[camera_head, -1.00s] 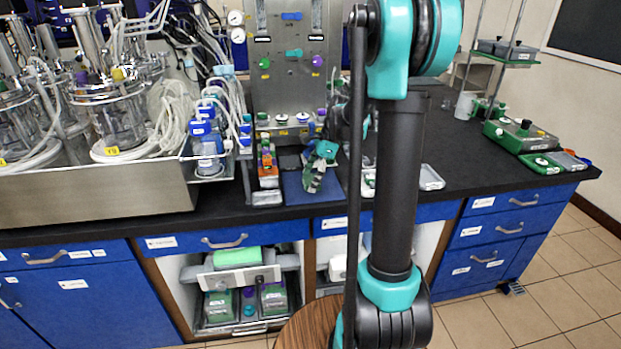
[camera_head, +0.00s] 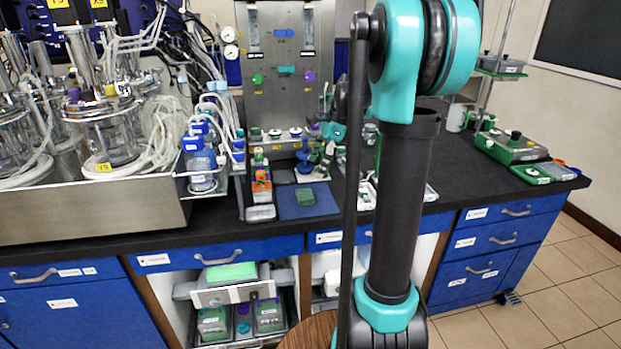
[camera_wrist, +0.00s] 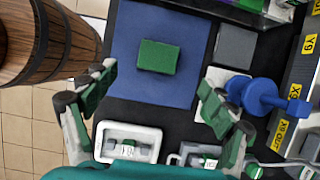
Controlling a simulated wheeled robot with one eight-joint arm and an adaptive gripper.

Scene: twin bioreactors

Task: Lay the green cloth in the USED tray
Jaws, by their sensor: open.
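A folded green cloth (camera_wrist: 157,57) lies flat on a blue mat (camera_wrist: 128,90) in the wrist view. In the head view the cloth (camera_head: 305,196) sits on the same mat at the front of the bench. My gripper (camera_wrist: 155,96) is open and empty, its two green-padded fingers spread wide apart. The cloth is ahead of the fingertips and not between them. A white-rimmed tray (camera_wrist: 103,128) and a second pale tray (camera_wrist: 174,158) lie beside the mat, partly behind my gripper. Their labels are too small to read, so I cannot tell which is USED.
A blue dumbbell-shaped object (camera_wrist: 259,95) stands on a white plate by the right finger. A grey pad (camera_wrist: 236,45) lies beside the mat. A wooden barrel-like stool (camera_wrist: 55,40) is at the left. Bioreactor glassware (camera_head: 105,135) fills the bench's left.

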